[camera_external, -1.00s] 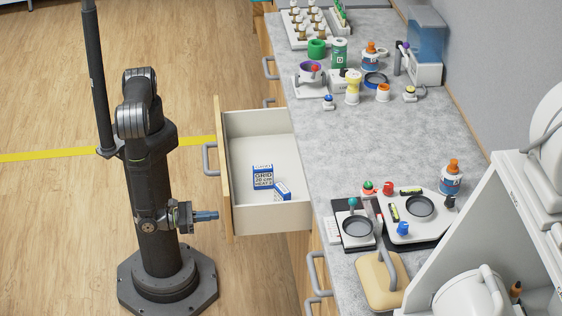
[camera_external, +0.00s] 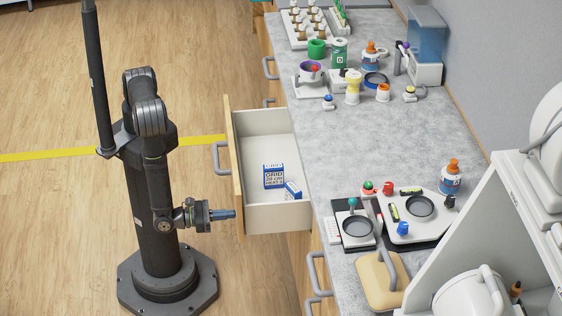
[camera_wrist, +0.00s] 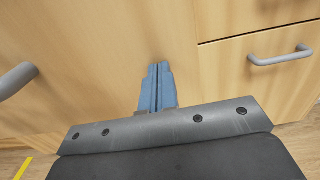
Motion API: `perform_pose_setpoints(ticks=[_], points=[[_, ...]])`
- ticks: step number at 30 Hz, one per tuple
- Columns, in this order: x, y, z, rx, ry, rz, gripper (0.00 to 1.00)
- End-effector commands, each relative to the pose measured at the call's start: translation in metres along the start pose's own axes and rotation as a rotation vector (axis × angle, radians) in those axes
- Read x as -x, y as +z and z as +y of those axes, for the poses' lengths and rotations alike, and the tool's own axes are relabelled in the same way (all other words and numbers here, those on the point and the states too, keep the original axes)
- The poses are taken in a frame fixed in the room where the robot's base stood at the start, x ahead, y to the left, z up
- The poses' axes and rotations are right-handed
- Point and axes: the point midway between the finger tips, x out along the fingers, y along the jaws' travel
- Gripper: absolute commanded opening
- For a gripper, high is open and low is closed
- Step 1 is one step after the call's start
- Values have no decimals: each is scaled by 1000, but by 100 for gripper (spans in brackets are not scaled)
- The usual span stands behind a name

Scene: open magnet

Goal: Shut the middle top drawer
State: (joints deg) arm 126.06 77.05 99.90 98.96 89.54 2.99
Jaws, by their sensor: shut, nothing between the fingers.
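The middle top drawer (camera_external: 262,218) stands partly open, pulled out to the left of the cabinet. Its wooden front has a grey handle (camera_external: 219,158), which also shows at the left edge of the wrist view (camera_wrist: 14,80). Two blue and white boxes (camera_external: 274,176) lie inside. My gripper (camera_external: 232,214) is shut and empty, with its blue fingertips at the outer face of the drawer front, near its lower near end. In the wrist view the fingers (camera_wrist: 158,88) point at the wood. I cannot tell for sure whether they touch it.
The grey worktop (camera_external: 370,135) carries jars, bottles and small devices. Another closed drawer's handle (camera_wrist: 280,57) shows at the right in the wrist view. The wooden floor (camera_external: 55,220) left of my arm is clear.

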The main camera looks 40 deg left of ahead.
Motion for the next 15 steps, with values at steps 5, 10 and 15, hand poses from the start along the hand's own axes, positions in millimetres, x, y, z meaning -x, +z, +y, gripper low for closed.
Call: perform_pose_setpoints(ticks=[5,10,15], points=[[-47,0,2,1,9,-1,0],[-95,0,2,1,8,0,0],[-142,0,2,2,6,-1,0]])
